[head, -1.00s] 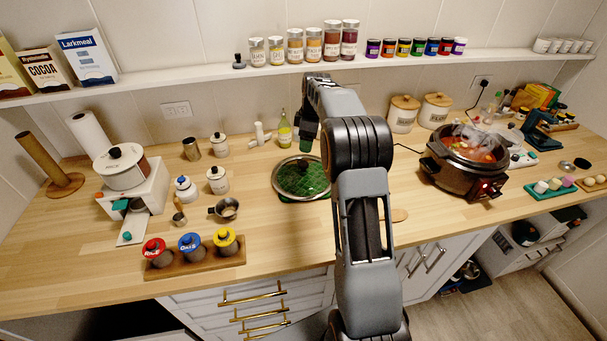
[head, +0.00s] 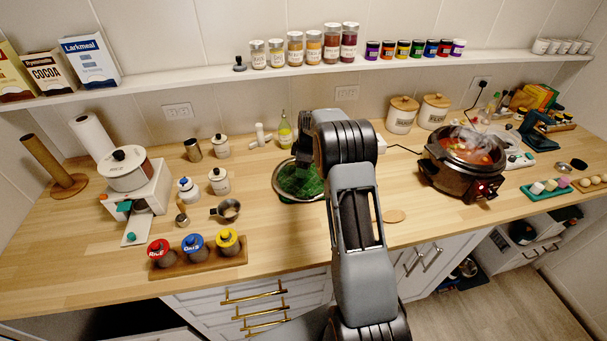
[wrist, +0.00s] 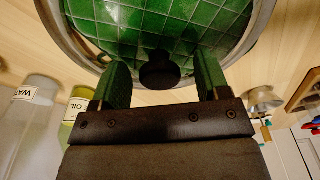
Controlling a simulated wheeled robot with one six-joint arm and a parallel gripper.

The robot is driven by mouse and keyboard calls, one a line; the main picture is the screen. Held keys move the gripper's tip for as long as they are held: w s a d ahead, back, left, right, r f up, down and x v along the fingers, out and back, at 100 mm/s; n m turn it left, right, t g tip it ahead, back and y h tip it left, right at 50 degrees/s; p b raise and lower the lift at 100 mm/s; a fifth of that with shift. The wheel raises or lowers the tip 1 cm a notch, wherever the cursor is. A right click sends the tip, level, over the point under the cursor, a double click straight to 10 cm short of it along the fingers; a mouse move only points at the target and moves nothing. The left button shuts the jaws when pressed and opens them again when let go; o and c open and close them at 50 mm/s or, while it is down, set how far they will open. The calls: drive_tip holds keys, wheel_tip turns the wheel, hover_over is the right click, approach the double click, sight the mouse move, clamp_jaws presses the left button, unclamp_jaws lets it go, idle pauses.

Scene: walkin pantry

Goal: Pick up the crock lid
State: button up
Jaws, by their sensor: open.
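The crock lid is a round glass lid with a metal rim and a dark knob. In the head view the crock lid (head: 286,190) lies on a green mat on the counter, partly hidden by my arm. In the wrist view the lid (wrist: 120,22) fills the top, its black knob (wrist: 159,72) appearing between my two fingers. My gripper (wrist: 160,66) is open, with clear gaps on both sides of the knob; the exact depth between them cannot be told. In the head view my fingertips are mostly hidden behind my arm, over the lid.
A steaming slow cooker (head: 462,165) stands to the right. An oil bottle (head: 285,132) stands behind the lid. Left are a measuring cup (head: 228,209) and a rack of lidded jars (head: 210,263). A shelf (head: 200,82) runs along the wall. The counter in front of the lid is clear.

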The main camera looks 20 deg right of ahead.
drive_tip(key=shift+c, duration=0.3)
drive_tip(key=c, duration=1.2)
clamp_jaws()
drive_tip(key=shift+r, duration=0.1)
